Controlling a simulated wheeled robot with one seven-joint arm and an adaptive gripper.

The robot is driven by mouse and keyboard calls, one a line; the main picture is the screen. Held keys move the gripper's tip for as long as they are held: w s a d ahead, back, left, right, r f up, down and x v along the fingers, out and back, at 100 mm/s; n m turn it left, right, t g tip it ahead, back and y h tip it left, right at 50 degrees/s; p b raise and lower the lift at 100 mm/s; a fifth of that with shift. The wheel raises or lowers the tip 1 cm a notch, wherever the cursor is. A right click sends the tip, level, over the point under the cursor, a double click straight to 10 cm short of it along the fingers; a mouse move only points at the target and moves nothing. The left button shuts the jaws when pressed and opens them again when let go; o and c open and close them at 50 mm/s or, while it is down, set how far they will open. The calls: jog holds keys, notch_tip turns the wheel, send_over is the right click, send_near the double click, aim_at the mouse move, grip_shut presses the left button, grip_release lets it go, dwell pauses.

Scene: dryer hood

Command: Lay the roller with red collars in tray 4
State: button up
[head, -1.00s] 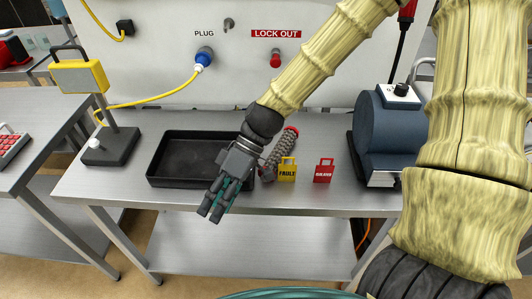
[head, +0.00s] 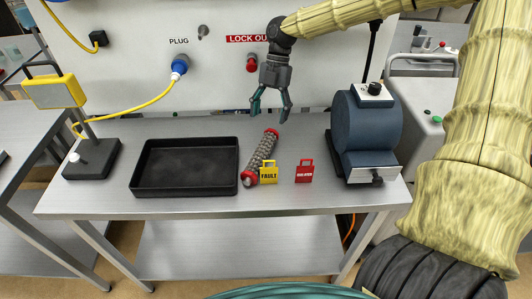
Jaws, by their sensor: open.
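The roller with red collars (head: 261,155) lies on the metal bench, slanting from back right to front left. It is grey and knobbly, with a red collar at each end. Its front end is close beside the right edge of a black tray (head: 150,187), which looks empty; no number shows on it. My gripper (head: 269,115) is open, empty and pointing down, and appears above the far end of the roller, apart from it. The yellow FAULT tag stands by the roller's front end.
A yellow FAULT tag (head: 268,173) and a red tag (head: 304,172) stand right of the roller. A blue drum-shaped machine (head: 365,125) is on the right of the bench. A stand with a yellow box (head: 54,91) is on the left. A panel with a blue plug (head: 180,66) rises behind.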

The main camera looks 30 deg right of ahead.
aim_at(266, 140)
jog(key=shift+s+d+f, duration=0.1)
jog(key=shift+d+f, duration=0.15)
jog(key=shift+d, duration=0.15)
jog(key=p+x, duration=0.1)
jog(key=x, duration=0.3)
jog(key=shift+f, duration=0.35)
jog(key=shift+s+a+f+p, duration=0.2)
jog(key=shift+a+f+p, duration=0.3)
jog(key=shift+f, duration=0.15)
jog(key=shift+p+x, duration=0.6)
jog(key=shift+x, duration=1.5)
jog(key=shift+w, duration=0.15)
jog(key=c, duration=1.4)
jog(key=shift+r, duration=0.15)
jog(key=shift+r+b, duration=1.25)
jog(key=shift+r, duration=3.6)
